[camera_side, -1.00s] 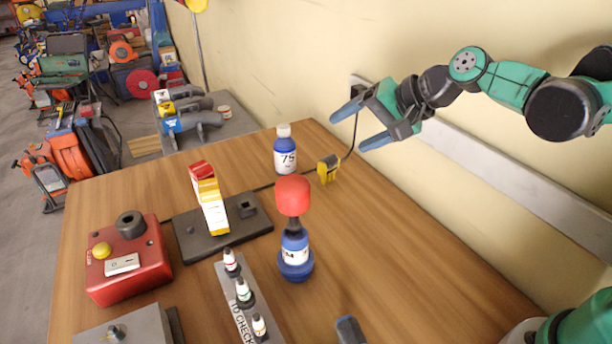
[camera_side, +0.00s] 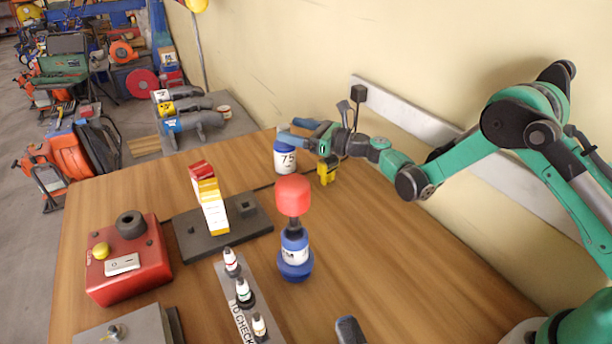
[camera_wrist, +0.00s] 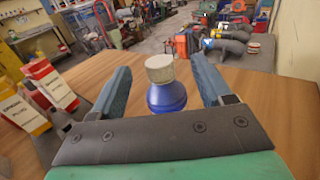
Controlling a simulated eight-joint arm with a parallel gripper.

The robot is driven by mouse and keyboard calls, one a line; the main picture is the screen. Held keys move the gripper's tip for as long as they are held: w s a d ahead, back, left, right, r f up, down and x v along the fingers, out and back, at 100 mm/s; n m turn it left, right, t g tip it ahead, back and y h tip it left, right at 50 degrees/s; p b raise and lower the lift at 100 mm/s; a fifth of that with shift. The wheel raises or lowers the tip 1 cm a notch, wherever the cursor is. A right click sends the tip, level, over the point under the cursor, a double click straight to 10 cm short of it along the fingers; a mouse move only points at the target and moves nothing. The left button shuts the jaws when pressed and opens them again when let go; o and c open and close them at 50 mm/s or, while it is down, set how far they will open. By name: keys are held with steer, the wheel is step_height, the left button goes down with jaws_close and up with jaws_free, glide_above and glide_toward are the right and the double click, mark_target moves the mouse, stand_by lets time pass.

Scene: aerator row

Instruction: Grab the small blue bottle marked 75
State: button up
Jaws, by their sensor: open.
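The small blue bottle marked 75 (camera_side: 284,160) stands upright near the far edge of the wooden table, with its upper part partly hidden by my fingers in the side view. In the wrist view, the blue bottle (camera_wrist: 166,92) with its pale cap shows between my two fingers. My gripper (camera_side: 295,131) is open, with blue fingers around the height of the bottle's cap and shoulder. The wrist view shows my gripper (camera_wrist: 160,78) with a gap on both sides of the bottle. I cannot tell whether either finger touches it.
A yellow item (camera_side: 327,170) stands just right of the bottle. A red-topped blue bottle (camera_side: 295,250) stands nearer the front. Red, yellow and white boxes (camera_side: 210,203) stand on a dark base at left. A red control box (camera_side: 128,262) sits further left. The wall is close behind.

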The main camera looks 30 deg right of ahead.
mark_target(278, 126)
steer(key=shift+x, duration=2.35)
jaws_close()
